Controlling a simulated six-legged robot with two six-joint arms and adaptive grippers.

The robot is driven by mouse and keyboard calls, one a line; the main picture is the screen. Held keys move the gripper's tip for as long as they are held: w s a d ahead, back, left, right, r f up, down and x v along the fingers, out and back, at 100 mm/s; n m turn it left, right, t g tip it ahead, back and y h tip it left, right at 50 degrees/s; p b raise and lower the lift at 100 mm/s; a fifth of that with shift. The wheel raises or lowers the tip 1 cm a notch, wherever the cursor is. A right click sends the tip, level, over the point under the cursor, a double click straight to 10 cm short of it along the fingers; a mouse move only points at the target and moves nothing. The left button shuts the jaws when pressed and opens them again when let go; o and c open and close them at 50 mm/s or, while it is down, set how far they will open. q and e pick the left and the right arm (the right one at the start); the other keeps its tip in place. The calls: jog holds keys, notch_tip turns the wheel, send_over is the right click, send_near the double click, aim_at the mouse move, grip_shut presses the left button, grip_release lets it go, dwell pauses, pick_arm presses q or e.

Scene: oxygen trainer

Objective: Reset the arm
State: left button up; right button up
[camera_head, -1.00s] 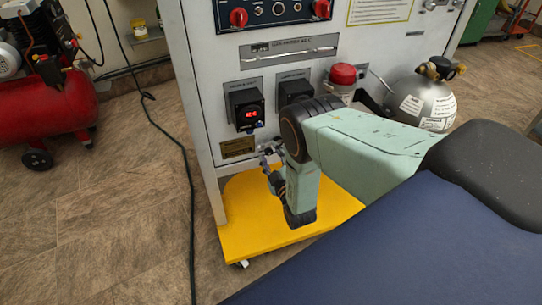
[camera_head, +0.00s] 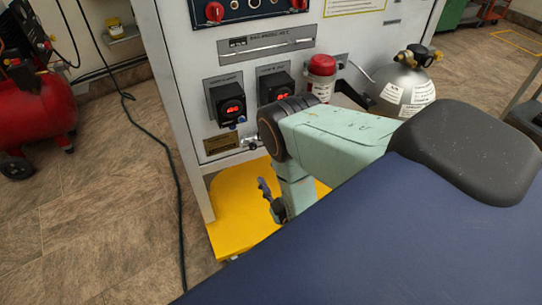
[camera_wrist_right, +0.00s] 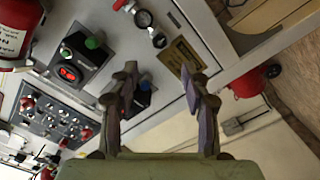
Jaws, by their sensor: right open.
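My right arm is pale green and bends at a black elbow in front of the white trainer cabinet (camera_head: 222,160). My right gripper (camera_head: 267,197) hangs low, just above the yellow base plate (camera_head: 232,232) in the head view. Its jaws also show in the right wrist view (camera_wrist_right: 161,95), where the two fingers stand apart with nothing between them. The panel lies beyond them. My left gripper is in neither view.
Two black display units (camera_head: 228,104) with red digits sit on the cabinet front. A red-capped container (camera_head: 321,78) and a silver cylinder (camera_head: 405,92) stand at right. A red compressor tank (camera_head: 40,112) and a dark cable (camera_head: 160,150) are at left, with bare floor between.

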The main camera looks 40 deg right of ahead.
jog(key=shift+s, duration=0.15)
dwell(0.4)
jog(key=s+a+f+m+g+y, duration=0.1)
jog(key=s+a+f+m+g, duration=0.15)
jog(key=s+f+g, duration=0.35)
jog(key=s+a+f+m+g+y, duration=0.25)
jog(key=s+f+g, duration=0.2)
jog(key=s, duration=0.45)
jog(key=s+a+r+m+g+p, duration=0.1)
jog(key=s+a+r+g, duration=0.15)
jog(key=s, duration=0.35)
jog(key=s+a+r+m+g+p, duration=0.1)
jog(key=s+a+r+g+p, duration=0.2)
jog(key=s, duration=0.4)
notch_tip(320, 180, up, 8)
jog(key=g, duration=0.1)
jog(key=shift+w+r+y, duration=0.25)
jog(key=shift+y, duration=0.2)
